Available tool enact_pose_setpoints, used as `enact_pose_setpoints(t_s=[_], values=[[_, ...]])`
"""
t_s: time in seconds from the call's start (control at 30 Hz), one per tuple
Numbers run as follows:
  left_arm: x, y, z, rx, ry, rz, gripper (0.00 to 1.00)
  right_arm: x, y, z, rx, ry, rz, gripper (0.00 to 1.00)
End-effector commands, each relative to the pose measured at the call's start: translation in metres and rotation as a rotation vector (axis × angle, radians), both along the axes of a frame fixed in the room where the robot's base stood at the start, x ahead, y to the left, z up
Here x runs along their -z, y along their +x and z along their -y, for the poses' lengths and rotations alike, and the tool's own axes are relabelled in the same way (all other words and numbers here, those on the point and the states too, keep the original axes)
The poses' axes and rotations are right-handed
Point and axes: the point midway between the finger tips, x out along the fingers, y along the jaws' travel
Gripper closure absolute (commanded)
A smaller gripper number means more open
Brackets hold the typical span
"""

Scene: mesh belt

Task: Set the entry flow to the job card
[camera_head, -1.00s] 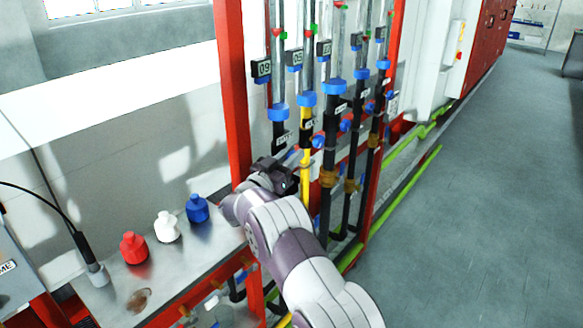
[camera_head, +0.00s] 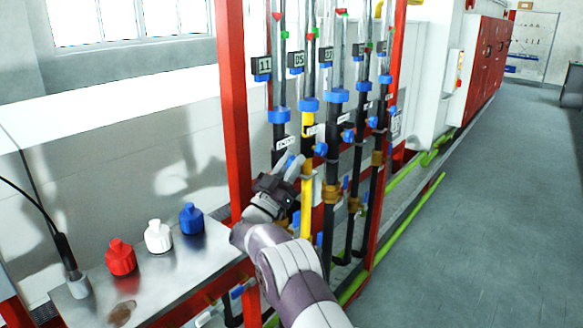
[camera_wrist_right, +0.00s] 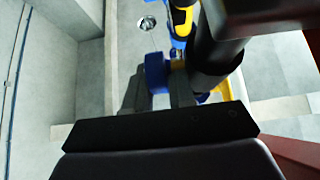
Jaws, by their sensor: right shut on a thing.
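The leftmost pipe in the head view has a label that seems to read ENTRY (camera_head: 284,142), below a blue collar (camera_head: 279,115). A small black display (camera_head: 262,66) beside its clear tube reads about 11. My right gripper (camera_head: 278,187) is at this pipe below the label. In the right wrist view its fingers are shut on a blue valve handle (camera_wrist_right: 156,72) beside a dark pipe (camera_wrist_right: 212,60). In the head view the gripper mostly hides this handle. I cannot make out a job card. My left gripper is not in view.
More pipes with blue valves stand close to the right, including a yellow one (camera_head: 307,150). A red post (camera_head: 233,100) stands left of them. Red (camera_head: 120,258), white (camera_head: 158,237) and blue (camera_head: 192,219) bottles stand on a steel bench (camera_head: 180,275). Floor at right is clear.

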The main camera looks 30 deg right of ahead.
Motion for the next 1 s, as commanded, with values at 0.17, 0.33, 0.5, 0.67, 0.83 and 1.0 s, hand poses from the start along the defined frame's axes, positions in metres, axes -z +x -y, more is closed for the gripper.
enact_pose_setpoints(t_s=[0.17,0.33,0.5,0.67,0.83,1.0], values=[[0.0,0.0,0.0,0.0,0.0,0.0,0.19,0.0,0.0,0.0,0.0,0.0,-0.002,1.0],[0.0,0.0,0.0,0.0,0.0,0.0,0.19,0.0,0.0,0.0,-0.001,0.001,-0.001,0.7],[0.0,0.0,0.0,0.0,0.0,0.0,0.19,0.0,0.0,0.0,-0.001,0.002,-0.001,0.7],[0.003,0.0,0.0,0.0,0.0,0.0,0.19,0.008,-0.002,-0.007,-0.002,0.002,-0.002,0.7],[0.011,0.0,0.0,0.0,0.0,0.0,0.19,0.028,-0.012,-0.032,-0.003,0.002,-0.003,0.7],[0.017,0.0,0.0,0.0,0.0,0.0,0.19,0.032,-0.026,-0.065,-0.004,0.001,-0.001,0.7]])
